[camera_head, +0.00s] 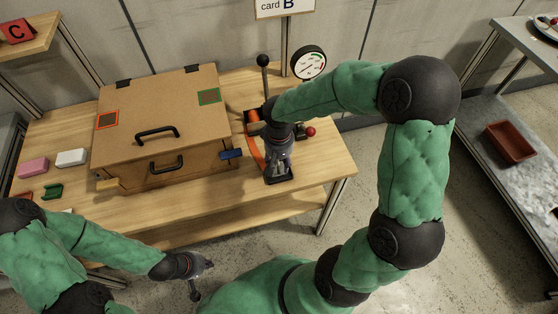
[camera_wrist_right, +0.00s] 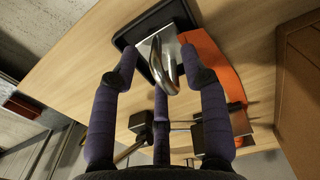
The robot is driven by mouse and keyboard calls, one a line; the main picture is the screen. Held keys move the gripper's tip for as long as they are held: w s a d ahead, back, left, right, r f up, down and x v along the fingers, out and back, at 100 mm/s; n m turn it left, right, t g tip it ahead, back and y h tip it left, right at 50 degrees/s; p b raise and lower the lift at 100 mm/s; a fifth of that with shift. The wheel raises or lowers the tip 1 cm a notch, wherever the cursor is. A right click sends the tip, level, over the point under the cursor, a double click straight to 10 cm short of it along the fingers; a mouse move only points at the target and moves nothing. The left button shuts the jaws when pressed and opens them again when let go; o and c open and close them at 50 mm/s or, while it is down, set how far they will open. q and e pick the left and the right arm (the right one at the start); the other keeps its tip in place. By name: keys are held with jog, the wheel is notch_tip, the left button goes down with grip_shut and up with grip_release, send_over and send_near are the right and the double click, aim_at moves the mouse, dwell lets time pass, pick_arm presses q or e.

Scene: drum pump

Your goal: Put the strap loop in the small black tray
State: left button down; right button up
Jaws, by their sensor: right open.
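The small black tray (camera_head: 285,180) lies at the right front of the wooden table; it shows at the top of the right wrist view (camera_wrist_right: 125,38). An orange strap (camera_head: 256,152) lies left of the tray; it also shows in the right wrist view (camera_wrist_right: 218,62). A silvery curved metal piece (camera_wrist_right: 166,65) lies over the tray, beside the strap; I cannot tell if it is the strap's loop. My right gripper (camera_head: 279,158) is above the tray. Its fingers (camera_wrist_right: 163,82) are spread around the metal piece without visible grip. My left gripper (camera_head: 198,280) hangs before the table; its opening is unclear.
A large cardboard-coloured box (camera_head: 160,120) with black handles fills the table's middle. A gauge (camera_head: 308,62), a lever (camera_head: 263,62) and a red knob (camera_head: 311,131) stand near my right gripper. Pink (camera_head: 33,168) and white (camera_head: 71,158) blocks lie at left. A reddish tray (camera_head: 510,142) sits right.

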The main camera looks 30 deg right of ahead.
notch_tip(320, 180, up, 12)
jog(key=p, duration=0.5)
jog(key=shift+r, duration=0.1)
dwell(1.1)
